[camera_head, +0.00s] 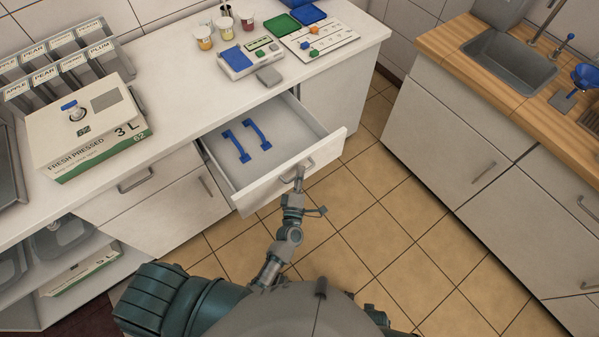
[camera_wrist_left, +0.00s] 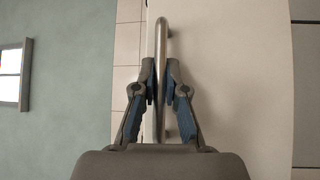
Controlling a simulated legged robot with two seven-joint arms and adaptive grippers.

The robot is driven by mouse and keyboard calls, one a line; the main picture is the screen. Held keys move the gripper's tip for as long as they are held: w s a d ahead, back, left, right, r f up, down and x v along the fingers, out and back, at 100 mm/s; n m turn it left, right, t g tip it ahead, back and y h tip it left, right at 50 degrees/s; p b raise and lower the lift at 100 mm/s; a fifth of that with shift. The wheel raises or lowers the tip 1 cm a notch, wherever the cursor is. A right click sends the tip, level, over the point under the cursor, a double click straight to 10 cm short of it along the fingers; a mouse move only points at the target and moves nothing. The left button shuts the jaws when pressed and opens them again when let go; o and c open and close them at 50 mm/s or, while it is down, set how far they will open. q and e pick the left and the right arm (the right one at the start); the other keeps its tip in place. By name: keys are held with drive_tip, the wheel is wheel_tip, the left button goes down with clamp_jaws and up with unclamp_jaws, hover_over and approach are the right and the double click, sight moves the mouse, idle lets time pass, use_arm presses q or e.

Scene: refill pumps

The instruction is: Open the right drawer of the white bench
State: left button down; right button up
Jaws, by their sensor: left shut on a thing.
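The right drawer (camera_head: 285,145) of the white bench (camera_head: 345,50) stands pulled out, and its inside shows. Two blue handle-shaped pieces (camera_head: 232,146) lie in it. My left gripper (camera_head: 299,178) is at the drawer's front. It is shut on the metal bar handle (camera_head: 297,172). In the left wrist view the handle (camera_wrist_left: 161,60) runs between the two fingers of my gripper (camera_wrist_left: 160,88), against the pale drawer front (camera_wrist_left: 235,90). My right gripper is not in view.
A juice box (camera_head: 85,130) marked 3 L, a scale-like device (camera_head: 248,60), cups (camera_head: 204,38) and a board with small blocks (camera_head: 318,42) stand on the bench top. A wooden counter with a sink (camera_head: 508,62) is at right. Tiled floor (camera_head: 375,210) lies free between.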

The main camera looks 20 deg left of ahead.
use_arm(q)
drive_tip(key=c, duration=1.5)
unclamp_jaws()
drive_tip(key=shift+s+f, duration=0.1)
drive_tip(key=shift+f, duration=0.15)
drive_tip(key=shift+a, duration=0.1)
drive_tip(key=s, duration=0.4)
drive_tip(key=s+d+f, duration=0.1)
drive_tip(key=s, duration=0.6)
drive_tip(key=shift+s+d+f, duration=0.2)
drive_tip(key=shift+s+f, duration=0.05)
drive_tip(key=shift+s, duration=0.1)
